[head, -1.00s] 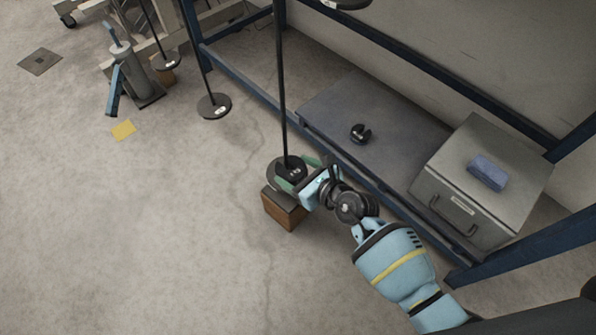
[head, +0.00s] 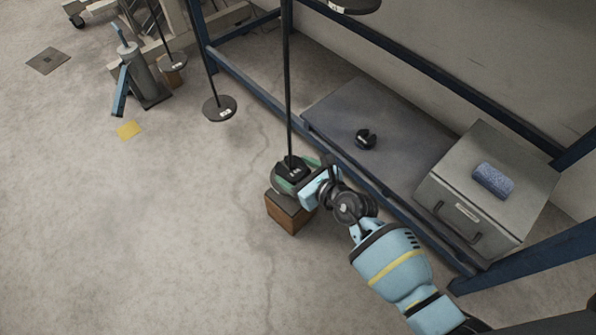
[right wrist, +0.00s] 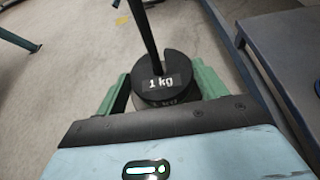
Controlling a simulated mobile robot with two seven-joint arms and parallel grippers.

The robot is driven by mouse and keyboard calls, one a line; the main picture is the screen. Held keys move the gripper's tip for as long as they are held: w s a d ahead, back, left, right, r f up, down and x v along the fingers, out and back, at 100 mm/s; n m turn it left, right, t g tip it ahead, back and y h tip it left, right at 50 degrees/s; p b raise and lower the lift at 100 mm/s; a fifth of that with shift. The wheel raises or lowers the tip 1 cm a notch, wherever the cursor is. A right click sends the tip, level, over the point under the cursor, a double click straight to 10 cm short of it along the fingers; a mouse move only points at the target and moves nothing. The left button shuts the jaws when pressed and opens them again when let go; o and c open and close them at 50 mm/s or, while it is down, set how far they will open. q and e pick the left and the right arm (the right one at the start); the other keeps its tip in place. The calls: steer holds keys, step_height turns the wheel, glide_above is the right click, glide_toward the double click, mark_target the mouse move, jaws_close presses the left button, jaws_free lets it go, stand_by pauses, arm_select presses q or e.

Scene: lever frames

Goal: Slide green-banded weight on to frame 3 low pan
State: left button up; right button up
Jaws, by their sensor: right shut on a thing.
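My right gripper (head: 297,174) has its green fingers shut on a black slotted weight (right wrist: 165,68) marked 1 kg. The weight (head: 291,168) is over the low pan (head: 276,180), with the thin dark rod (head: 287,90) in its slot. In the right wrist view the rod (right wrist: 145,30) rises through the slot. A faint second label shows just below the weight's top; I cannot tell what bears it. The fingers hide much of the pan and the weight's sides, and no green band is clear. My left gripper is not in view.
A wooden block (head: 291,216) is under the pan. Another hanging pan (head: 219,108) is to the left. Blue frame beams (head: 245,85) run behind. A grey platform holds another black weight (head: 365,139); a grey cabinet (head: 455,204) carries a blue sponge (head: 493,180).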

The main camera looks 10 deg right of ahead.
steer(key=shift+w+f+b, duration=0.1)
steer(key=shift+f+b, duration=0.15)
steer(key=shift+b, duration=0.05)
stand_by(0.9)
steer(key=o, duration=1.6)
steer(key=shift+c, duration=0.2)
steer(key=shift+o, duration=0.7)
steer(key=shift+s+f, duration=0.2)
steer(key=shift+f, duration=0.1)
steer(key=shift+r, duration=0.1)
